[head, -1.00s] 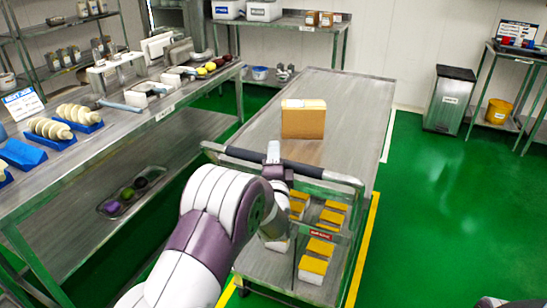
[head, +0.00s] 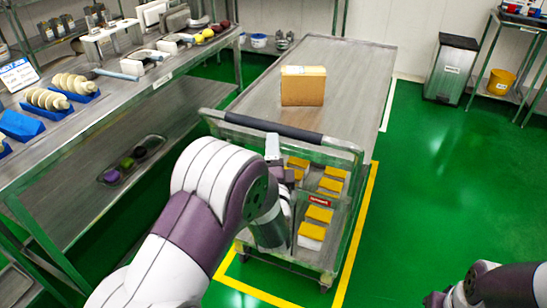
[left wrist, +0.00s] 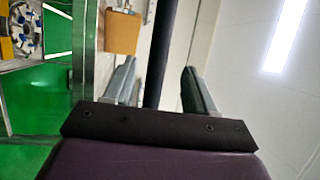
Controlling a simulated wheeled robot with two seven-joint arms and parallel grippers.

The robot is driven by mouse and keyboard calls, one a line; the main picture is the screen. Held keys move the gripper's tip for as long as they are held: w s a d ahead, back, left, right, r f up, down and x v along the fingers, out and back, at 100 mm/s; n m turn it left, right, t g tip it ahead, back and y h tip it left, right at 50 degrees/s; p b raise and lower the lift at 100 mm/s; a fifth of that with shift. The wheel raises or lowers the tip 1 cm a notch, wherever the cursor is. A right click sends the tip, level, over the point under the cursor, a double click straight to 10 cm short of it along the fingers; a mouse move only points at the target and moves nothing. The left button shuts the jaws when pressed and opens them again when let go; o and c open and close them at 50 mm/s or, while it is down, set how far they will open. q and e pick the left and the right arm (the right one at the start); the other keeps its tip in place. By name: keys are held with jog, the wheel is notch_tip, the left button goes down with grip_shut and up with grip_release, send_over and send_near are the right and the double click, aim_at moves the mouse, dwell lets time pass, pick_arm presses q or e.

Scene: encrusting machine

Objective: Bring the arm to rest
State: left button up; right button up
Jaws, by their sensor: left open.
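My left arm (head: 205,195), white and purple, reaches in from the lower left in the head view. Its gripper (head: 273,148) is at the black handle bar (head: 240,122) of a metal cart, just on the near side of the bar in the picture. In the left wrist view the two fingers of the left gripper (left wrist: 160,88) are apart, with the dark bar (left wrist: 160,50) showing in the gap beyond them. I cannot tell whether they touch the bar. My right arm (head: 495,287) shows only partly at the lower right; its gripper is not visible.
The cart (head: 345,245) carries several yellow-topped boxes (head: 318,213). Behind it, a cardboard box (head: 303,86) stands on a steel table (head: 355,70). A workbench (head: 120,90) with tools runs along the left. The green floor (head: 430,190) at right is clear.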

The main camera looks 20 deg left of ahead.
pick_arm(q)
jog(key=v, duration=0.2)
jog(key=shift+s+d+f, duration=0.1)
jog(key=shift+s, duration=0.3)
jog(key=s+d+f+n+g+h, duration=0.35)
jog(key=s+f+n+g, duration=0.2)
jog(key=f, duration=0.25)
jog(key=s+d+f+n+g+h, duration=0.3)
jog(key=s+f+n+g+h, duration=0.1)
jog(key=f+g, duration=0.3)
jog(key=s+a+r+n+g, duration=0.25)
jog(key=s+g, duration=0.35)
jog(key=s, duration=0.6)
notch_tip(320, 180, up, 17)
jog(key=w+t+p, duration=0.1)
jog(key=p, duration=1.5)
jog(key=shift+w+a+n, duration=0.15)
jog(key=shift+a+n, duration=0.25)
